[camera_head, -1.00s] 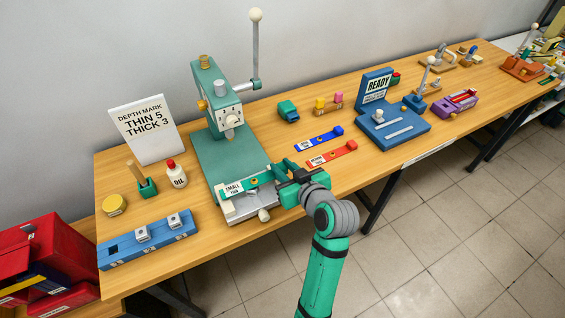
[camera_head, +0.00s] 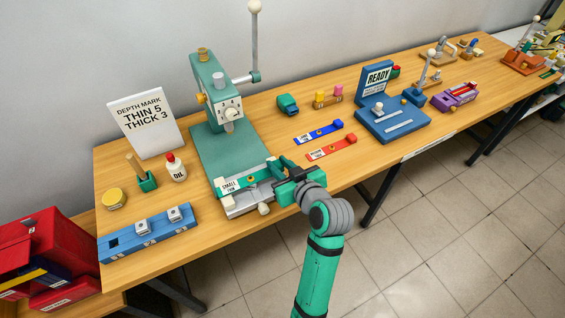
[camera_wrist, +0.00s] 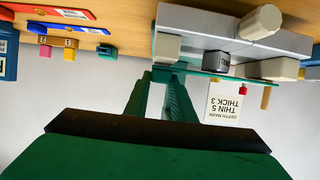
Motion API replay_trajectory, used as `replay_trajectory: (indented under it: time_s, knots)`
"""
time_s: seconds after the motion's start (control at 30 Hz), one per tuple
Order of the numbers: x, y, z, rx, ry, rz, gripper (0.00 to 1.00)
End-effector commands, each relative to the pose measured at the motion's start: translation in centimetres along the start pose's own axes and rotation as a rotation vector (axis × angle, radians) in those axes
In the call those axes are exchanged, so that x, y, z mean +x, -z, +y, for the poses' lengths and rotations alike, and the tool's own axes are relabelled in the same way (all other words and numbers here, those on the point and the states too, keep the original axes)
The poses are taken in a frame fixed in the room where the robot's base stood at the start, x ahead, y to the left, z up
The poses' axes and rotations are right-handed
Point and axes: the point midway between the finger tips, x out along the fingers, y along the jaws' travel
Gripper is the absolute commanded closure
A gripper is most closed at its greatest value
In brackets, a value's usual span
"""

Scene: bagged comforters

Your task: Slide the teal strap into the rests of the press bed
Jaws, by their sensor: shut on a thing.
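The teal strap (camera_head: 246,180) has a white label reading "SMALL THIN" at its left end. It lies along the back part of the grey press bed (camera_head: 246,203), below the green press (camera_head: 217,95). My gripper (camera_head: 277,175) is shut on the strap's right end, at the right side of the bed. In the wrist view the strap (camera_wrist: 200,74) shows as a thin teal edge beside the bed's pale blocks (camera_wrist: 273,68). Whether it is seated in the rests is hidden from me.
A blue block with dies (camera_head: 146,233) stands left of the bed, with an oil bottle (camera_head: 175,168) behind it. A blue strap (camera_head: 319,132) and a red strap (camera_head: 331,148) lie to the right. A blue READY stand (camera_head: 392,121) is farther right.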

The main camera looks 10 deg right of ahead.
Motion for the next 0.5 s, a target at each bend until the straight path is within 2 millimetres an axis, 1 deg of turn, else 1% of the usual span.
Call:
replay_trajectory:
  time_s: [0.27,0.5]
  knots:
    - [-0.09,-0.05,0.26,0.002,-0.005,0.0,0.99]
    - [0.34,0.02,0.31,0.002,-0.005,0.0,0.99]
